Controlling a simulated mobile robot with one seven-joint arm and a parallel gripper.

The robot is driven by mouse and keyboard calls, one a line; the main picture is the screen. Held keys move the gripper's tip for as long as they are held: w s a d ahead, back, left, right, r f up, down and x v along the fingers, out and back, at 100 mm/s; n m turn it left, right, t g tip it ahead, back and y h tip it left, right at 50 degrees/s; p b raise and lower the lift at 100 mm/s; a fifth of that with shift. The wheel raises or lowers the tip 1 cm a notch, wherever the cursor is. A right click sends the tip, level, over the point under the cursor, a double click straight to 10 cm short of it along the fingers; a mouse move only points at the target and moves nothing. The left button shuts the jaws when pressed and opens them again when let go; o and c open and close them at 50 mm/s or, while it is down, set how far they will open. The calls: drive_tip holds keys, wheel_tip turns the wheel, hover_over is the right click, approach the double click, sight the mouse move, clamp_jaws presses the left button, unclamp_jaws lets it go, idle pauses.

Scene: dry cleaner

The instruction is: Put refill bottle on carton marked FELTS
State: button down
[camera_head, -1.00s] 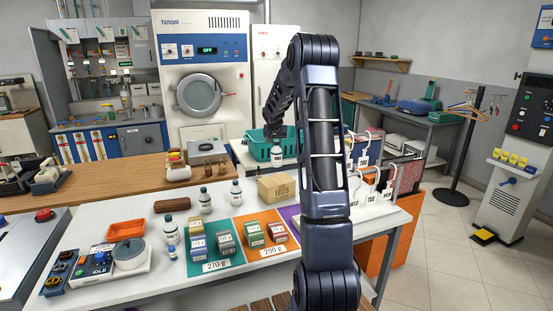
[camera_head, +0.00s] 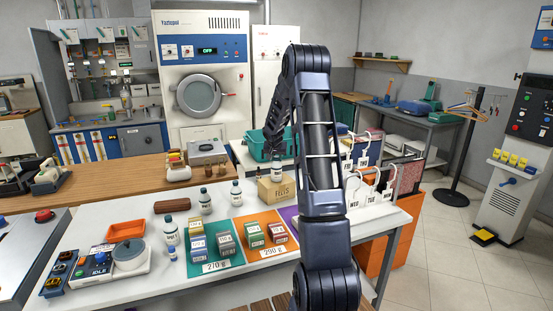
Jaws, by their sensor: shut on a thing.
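The carton marked FELTS (camera_head: 272,195) is a tan box at the back of the white table, left of my arm. My gripper (camera_head: 278,160) is shut on a white refill bottle (camera_head: 277,174) and holds it upright at the carton's top. The bottle's lower end overlaps the carton's top in the picture; I cannot tell whether it touches. The gripper's dark fingers hide the bottle's upper part.
Several similar bottles stand left of the carton, one close by (camera_head: 236,194). Small boxes sit on a green mat (camera_head: 228,260) and an orange mat (camera_head: 268,224). A teal basket (camera_head: 257,146) is behind. White hooked tags (camera_head: 370,190) stand at right.

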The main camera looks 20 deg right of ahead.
drive_tip(key=shift+f, duration=0.1)
drive_tip(key=c, duration=1.1)
unclamp_jaws()
drive_tip(key=shift+c, duration=0.2)
